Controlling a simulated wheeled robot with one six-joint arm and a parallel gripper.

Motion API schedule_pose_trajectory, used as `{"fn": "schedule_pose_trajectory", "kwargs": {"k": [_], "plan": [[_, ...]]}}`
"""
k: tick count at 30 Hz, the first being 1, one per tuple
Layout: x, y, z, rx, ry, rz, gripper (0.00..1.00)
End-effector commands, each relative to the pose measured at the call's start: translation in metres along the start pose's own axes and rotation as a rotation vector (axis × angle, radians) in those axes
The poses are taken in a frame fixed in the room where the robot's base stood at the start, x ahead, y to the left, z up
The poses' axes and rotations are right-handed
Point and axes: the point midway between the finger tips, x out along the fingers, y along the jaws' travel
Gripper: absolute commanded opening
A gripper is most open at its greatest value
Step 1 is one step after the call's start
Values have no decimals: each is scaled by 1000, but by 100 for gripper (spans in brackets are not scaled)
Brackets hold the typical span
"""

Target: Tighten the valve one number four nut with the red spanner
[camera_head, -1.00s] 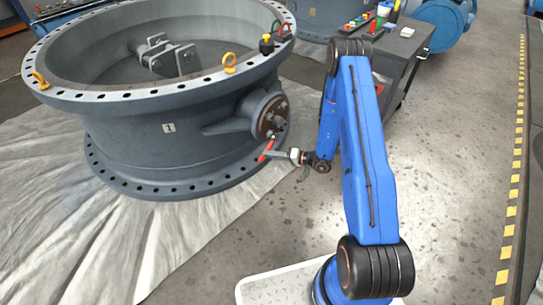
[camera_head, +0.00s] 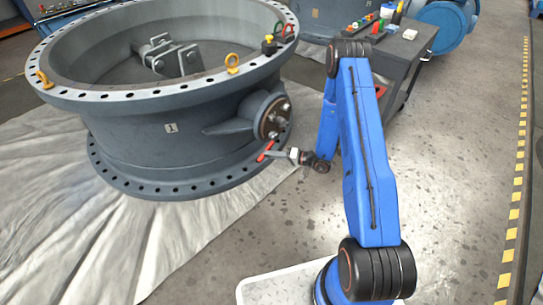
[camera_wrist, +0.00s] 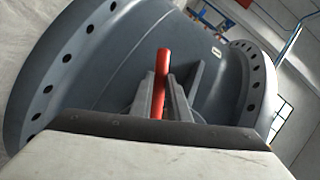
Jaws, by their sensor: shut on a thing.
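Valve one (camera_head: 140,150) is a large grey ring-shaped body marked with a "1" plate. Its side hub (camera_head: 273,119) carries a round flange with several nuts and studs, too small to tell which is number four. My gripper (camera_head: 275,154) is just below this hub, shut on the red spanner (camera_head: 266,151). In the wrist view the red spanner (camera_wrist: 161,80) stands up between my two grey fingers, against the grey valve body. The spanner's working end is hidden or too small to make out, so I cannot tell whether it touches a nut.
A grey tool cart (camera_head: 400,52) with coloured items stands behind my arm. A pale sheet (camera_head: 110,235) lies under the valve. The floor to the right is clear up to a yellow-black line (camera_head: 516,190).

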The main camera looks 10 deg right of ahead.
Motion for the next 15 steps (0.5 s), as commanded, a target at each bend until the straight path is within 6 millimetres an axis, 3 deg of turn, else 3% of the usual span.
{"fn": "schedule_pose_trajectory", "kwargs": {"k": [15], "plan": [[6, 0, -3, 0, 1, 0, 0]]}}
